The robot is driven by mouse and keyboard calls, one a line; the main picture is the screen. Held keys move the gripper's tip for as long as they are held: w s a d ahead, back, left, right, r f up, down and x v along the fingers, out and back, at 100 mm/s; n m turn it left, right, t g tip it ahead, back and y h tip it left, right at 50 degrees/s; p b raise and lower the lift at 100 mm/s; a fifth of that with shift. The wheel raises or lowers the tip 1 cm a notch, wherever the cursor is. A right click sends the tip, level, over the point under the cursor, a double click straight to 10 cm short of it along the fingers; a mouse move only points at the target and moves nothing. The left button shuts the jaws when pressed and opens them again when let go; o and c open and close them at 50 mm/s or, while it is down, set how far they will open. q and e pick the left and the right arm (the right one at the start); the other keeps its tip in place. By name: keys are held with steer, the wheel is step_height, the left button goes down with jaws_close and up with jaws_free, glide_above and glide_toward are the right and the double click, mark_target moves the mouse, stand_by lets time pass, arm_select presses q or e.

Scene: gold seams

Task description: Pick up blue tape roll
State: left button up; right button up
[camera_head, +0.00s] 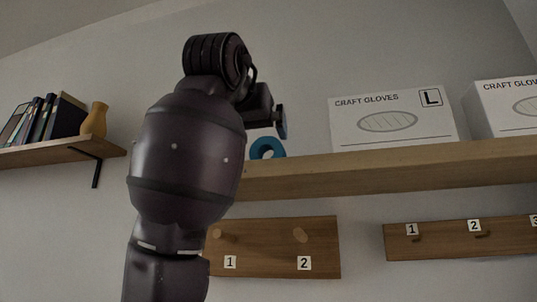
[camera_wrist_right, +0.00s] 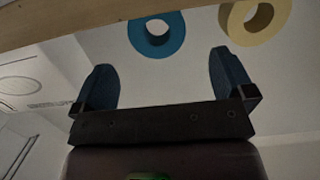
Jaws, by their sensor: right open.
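The blue tape roll (camera_head: 267,142) stands on edge on the wooden shelf in the head view, partly hidden by my right arm. My right gripper (camera_head: 281,122) is just above and right of the roll in the head view, mostly side-on. In the wrist view my right gripper (camera_wrist_right: 161,60) is open, with nothing between its fingers. My left gripper is not in view.
A yellow tape roll (camera_wrist_right: 236,27) is close beside the blue one in the wrist view. Two white craft gloves boxes (camera_head: 385,120) stand on the wooden shelf (camera_head: 400,167) to the right. Peg boards (camera_head: 270,235) hang below. Books and a vase (camera_head: 95,119) are on a left shelf.

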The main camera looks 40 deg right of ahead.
mark_target(268, 147)
steer(key=x, duration=0.4)
steer(key=shift+d+p, duration=0.1)
steer(key=shift+p, duration=0.25)
steer(key=shift+w+d+p, duration=0.3)
steer(key=shift+d+p, duration=0.05)
steer(key=shift+d, duration=0.1)
steer(key=p+x, duration=0.1)
steer(key=x, duration=0.3)
steer(key=shift+d+r, duration=0.1)
steer(key=shift+r, duration=0.05)
steer(key=shift+s, duration=0.1)
steer(key=shift+c, duration=0.8)
steer(key=c, duration=0.9)
steer(key=shift+o, duration=0.2)
steer(key=shift+r, duration=0.1)
step_height(268, 147, up, 20)
